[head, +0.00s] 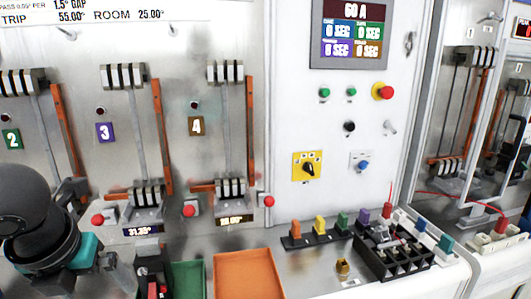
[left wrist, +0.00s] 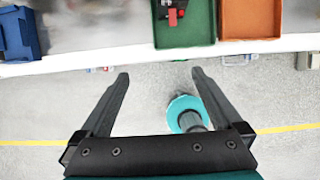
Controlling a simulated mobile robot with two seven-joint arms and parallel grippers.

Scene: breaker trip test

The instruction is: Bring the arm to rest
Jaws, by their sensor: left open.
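My left arm (head: 45,235) shows at the lower left of the head view, dark with a teal band, in front of the lower left of the panel. My left gripper (left wrist: 160,75) is open in the left wrist view. Its two dark fingers stand wide apart with nothing between them. My right gripper is in neither view.
A green tray (head: 187,282) holding a red and black part in the wrist view, and an orange tray (head: 250,275), sit at the bench front. A black rack (head: 395,257) stands to the right. The panel carries tall levers and a yellow switch plate (head: 308,166).

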